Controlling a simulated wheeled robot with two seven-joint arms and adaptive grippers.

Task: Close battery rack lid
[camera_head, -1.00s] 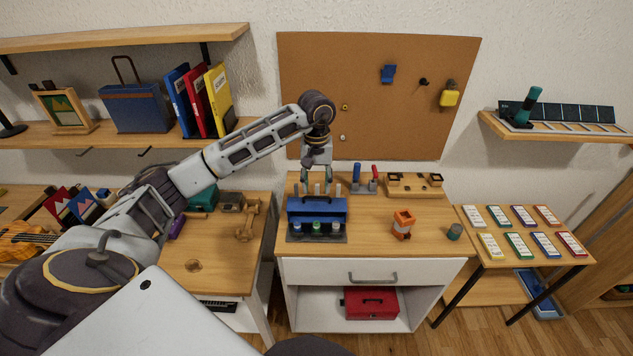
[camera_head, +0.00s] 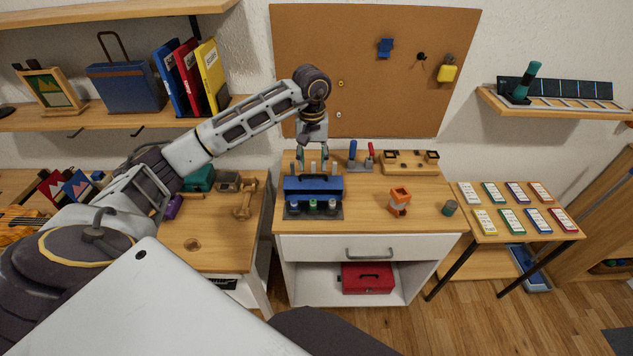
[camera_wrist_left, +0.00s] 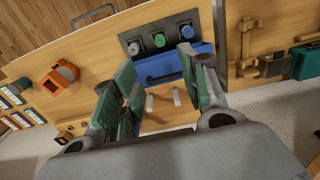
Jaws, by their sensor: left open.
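The battery rack has a dark base (camera_head: 294,212) holding several batteries, among them a green-topped one (camera_head: 313,204). Its blue lid (camera_head: 314,186) stands raised behind the batteries, so the rack is open. In the left wrist view the lid (camera_wrist_left: 160,68) lies beyond the fingertips, with the batteries in the dark base (camera_wrist_left: 133,47) past it. My left gripper (camera_head: 312,160) is open and empty, close behind and above the lid. In the wrist view its green-padded fingers (camera_wrist_left: 155,88) are spread apart; I cannot tell whether they touch the lid. My right gripper is out of view.
Pale pegs (camera_wrist_left: 176,97) stand behind the lid, between the fingers in the wrist view. An orange holder (camera_head: 399,201) and a dark cup (camera_head: 449,208) stand to the right. A wooden block stand (camera_head: 410,163) is at the back. The cabinet top in front of the rack is clear.

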